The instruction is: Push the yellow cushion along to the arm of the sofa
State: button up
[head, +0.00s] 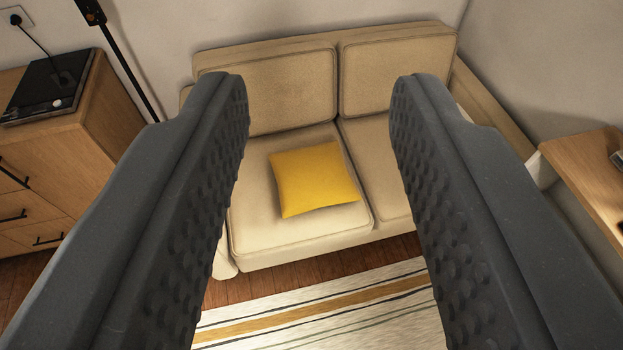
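The yellow cushion (313,180) lies flat on the left seat of the beige sofa (290,238), near the seam between the two seats. The sofa stands against the back wall. Its right arm (492,108) shows partly behind my right finger, and its left arm is mostly hidden behind my left finger. My gripper (320,88) is open and empty, its two dark fingers wide apart in the foreground. The cushion shows between the fingers, beyond and below them, with no contact visible.
A wooden drawer cabinet (105,125) with a black appliance (48,85) on top stands at the left. A wooden surface (590,165) is at the right. A striped rug (320,310) lies on the floor before the sofa. The right seat (372,150) looks bare where visible.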

aim_at(309, 178)
jog(key=z, duration=0.3)
jog(key=i, duration=1.8)
jog(key=u, duration=0.45)
